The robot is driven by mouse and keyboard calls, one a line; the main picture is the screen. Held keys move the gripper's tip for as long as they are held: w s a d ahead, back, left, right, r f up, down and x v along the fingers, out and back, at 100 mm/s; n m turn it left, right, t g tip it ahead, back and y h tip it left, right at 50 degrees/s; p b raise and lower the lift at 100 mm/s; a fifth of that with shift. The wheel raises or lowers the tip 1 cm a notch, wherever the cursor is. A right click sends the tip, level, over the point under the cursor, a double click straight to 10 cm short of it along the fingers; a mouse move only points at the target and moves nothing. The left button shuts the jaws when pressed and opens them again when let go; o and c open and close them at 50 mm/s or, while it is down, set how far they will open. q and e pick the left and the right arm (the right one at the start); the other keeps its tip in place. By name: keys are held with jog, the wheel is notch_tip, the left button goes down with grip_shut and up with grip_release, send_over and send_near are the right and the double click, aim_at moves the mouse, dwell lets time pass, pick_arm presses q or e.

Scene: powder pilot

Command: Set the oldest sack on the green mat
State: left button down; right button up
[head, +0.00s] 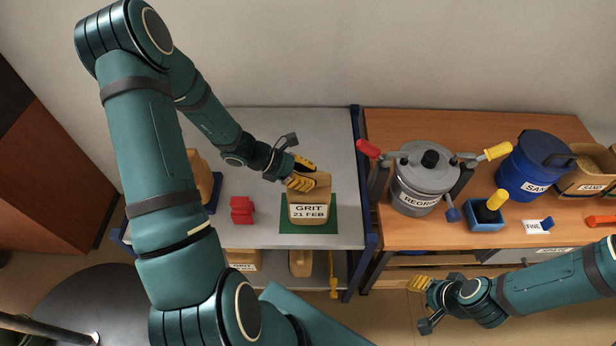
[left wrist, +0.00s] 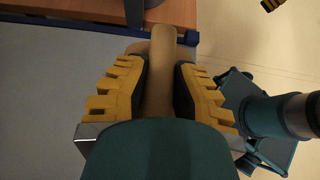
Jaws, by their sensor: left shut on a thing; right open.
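A tan sack (head: 309,205) labelled "GRIT 21 FEB" stands upright on the green mat (head: 287,228) on the grey shelf top. My left gripper (head: 302,176) is shut on the top of this sack. In the left wrist view the sack (left wrist: 161,85) shows between the yellow fingers of my left gripper (left wrist: 160,90). My right gripper (head: 424,305) is open and empty, low in front of the wooden bench. Another tan sack (head: 203,178) stands at the left of the grey top, partly hidden by my left arm. More sacks, one labelled "GRIT" (head: 242,260) and one beside it (head: 301,263), sit on the lower shelf.
A red object (head: 241,210) lies left of the mat. The wooden bench (head: 470,238) at right holds a grey "REGRIND" pot (head: 418,185), a blue "SAND" drum (head: 528,170), a small blue box (head: 485,222) and a tan bin (head: 592,172). The grey top behind the mat is clear.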

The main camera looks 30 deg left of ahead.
dwell(0.3)
pick_arm(q)
jog(key=c, duration=1)
grip_release()
jog(key=shift+f, duration=0.15)
jog(key=shift+o, duration=0.2)
jog(key=shift+s+a+r, duration=0.15)
jog(key=shift+a+r, duration=0.1)
jog(key=shift+r, duration=0.1)
jog(key=p+v, duration=0.1)
jog(key=v, duration=1)
jog(key=shift+p, duration=0.3)
jog(key=shift+s+r, duration=0.15)
